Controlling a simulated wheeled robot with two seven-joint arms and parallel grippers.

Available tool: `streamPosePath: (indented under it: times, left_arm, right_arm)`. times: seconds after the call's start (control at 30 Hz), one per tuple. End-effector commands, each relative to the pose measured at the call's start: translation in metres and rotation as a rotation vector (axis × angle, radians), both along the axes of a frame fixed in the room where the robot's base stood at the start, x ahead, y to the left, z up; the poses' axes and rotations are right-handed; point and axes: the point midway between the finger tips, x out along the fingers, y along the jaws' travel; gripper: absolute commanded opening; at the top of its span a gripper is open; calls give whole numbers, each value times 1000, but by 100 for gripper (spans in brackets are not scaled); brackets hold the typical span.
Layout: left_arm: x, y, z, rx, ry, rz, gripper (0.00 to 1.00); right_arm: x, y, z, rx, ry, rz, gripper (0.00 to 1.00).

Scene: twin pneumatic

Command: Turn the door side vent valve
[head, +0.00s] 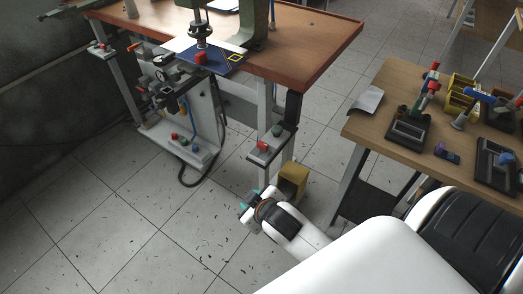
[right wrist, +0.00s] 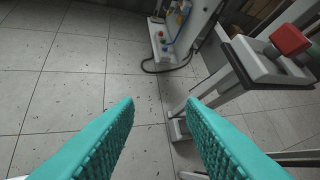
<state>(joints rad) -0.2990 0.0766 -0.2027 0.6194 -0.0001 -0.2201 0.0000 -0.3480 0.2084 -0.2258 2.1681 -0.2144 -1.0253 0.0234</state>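A pneumatic assembly (head: 165,80) with dark fittings and a round gauge hangs under the wooden workbench, at the upper left of the head view. I cannot tell which part is the door side vent valve. Below it, a pale base plate (head: 187,152) carries small red, green and blue parts; it also shows at the top of the right wrist view (right wrist: 160,45). My right gripper (head: 249,200), with teal fingers, is over the floor in front of the bench, apart from the assembly. In the right wrist view it (right wrist: 160,102) is open and empty. My left gripper is not in view.
The workbench (head: 325,45) bears a press. A button box (head: 265,145) with a red and a green button is on its near leg. A yellow box (head: 293,180) stands on the floor. A second table (head: 370,125) with fixtures is at right. A black hose loops below the assembly.

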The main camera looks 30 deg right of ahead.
Motion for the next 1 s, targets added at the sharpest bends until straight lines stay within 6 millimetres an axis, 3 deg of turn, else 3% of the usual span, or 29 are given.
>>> streamPosePath:
  times: [0.03,0.1,0.2,0.3,0.4,0.5,0.63,0.77,0.87,0.97,1.0]
  left_arm:
    - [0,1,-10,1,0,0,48]
    - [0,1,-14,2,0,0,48]
    - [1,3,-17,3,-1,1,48]
    - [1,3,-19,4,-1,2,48]
    - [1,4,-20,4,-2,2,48]
    - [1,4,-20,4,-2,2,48]
    - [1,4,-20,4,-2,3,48]
    - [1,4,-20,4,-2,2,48]
    - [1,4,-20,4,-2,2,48]
    - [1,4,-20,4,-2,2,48]
    - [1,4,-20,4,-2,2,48]
  right_arm:
    - [28,3,30,-46,-152,43,36]
    - [61,12,80,-112,-368,116,36]
    - [94,34,147,-217,-661,246,36]
    - [110,66,209,-337,-945,415,36]
    - [109,106,254,-479,-1205,636,36]
    - [99,144,275,-632,-1408,898,36]
    - [84,177,266,-848,-1561,1298,36]
    - [80,177,228,-1064,-1547,1745,36]
    - [87,147,194,-1214,-1396,2100,36]
    - [102,93,167,-1327,-1111,2429,36]
    - [107,67,161,-1354,-969,2543,36]
